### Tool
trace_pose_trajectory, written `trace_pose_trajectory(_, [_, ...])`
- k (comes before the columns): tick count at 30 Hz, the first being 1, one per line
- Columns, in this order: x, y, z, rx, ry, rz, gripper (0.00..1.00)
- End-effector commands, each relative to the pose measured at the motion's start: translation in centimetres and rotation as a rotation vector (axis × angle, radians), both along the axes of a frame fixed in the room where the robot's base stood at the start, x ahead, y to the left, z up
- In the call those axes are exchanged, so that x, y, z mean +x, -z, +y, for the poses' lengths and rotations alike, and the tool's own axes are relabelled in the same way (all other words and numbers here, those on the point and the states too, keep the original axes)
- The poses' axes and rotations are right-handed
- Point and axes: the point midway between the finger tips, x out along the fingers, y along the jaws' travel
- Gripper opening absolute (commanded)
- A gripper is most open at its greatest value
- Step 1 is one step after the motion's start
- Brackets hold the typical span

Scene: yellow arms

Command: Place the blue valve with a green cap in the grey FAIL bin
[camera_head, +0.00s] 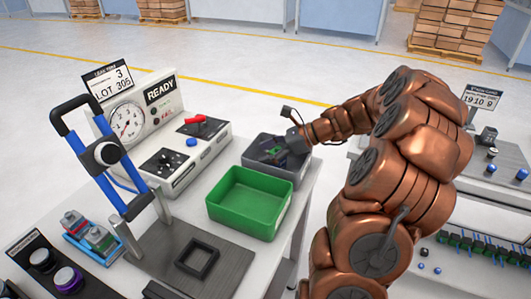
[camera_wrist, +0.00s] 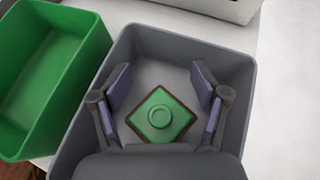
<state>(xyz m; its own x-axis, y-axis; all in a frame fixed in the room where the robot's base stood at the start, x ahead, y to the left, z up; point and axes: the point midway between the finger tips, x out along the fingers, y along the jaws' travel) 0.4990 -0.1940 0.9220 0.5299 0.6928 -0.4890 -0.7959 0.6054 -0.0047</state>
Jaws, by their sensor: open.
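The grey bin (camera_head: 300,176) stands behind the green bin on the table. It fills most of the wrist view (camera_wrist: 236,62). My gripper (camera_wrist: 161,85) is down inside the grey bin, its two fingers spread apart. Between them lies the valve with a square green cap (camera_wrist: 160,117), seen from above on the bin floor. Gaps show between the cap and both fingers. The valve's blue body is hidden under the cap. In the head view my gripper (camera_head: 274,152) is small and dark over the bin, and the valve is hard to make out.
An empty green bin (camera_head: 245,203) sits beside the grey bin. A test unit with a gauge (camera_head: 127,122) and red lever stands left, behind a blue-handled press frame (camera_head: 85,150). Another table is at the right.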

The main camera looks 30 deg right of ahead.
Motion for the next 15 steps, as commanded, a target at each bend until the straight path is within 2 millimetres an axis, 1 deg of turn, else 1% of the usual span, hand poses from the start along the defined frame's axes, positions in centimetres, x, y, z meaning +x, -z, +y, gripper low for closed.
trace_pose_trajectory(9, [0.0, -0.3, -0.1, -0.001, 0.000, -0.001, 0.72])
trace_pose_trajectory(13, [-0.7, -1.0, -1.1, -0.001, 0.001, -0.003, 0.72])
trace_pose_trajectory(15, [-1.3, -1.6, -2.1, -0.004, 0.005, -0.004, 0.72])
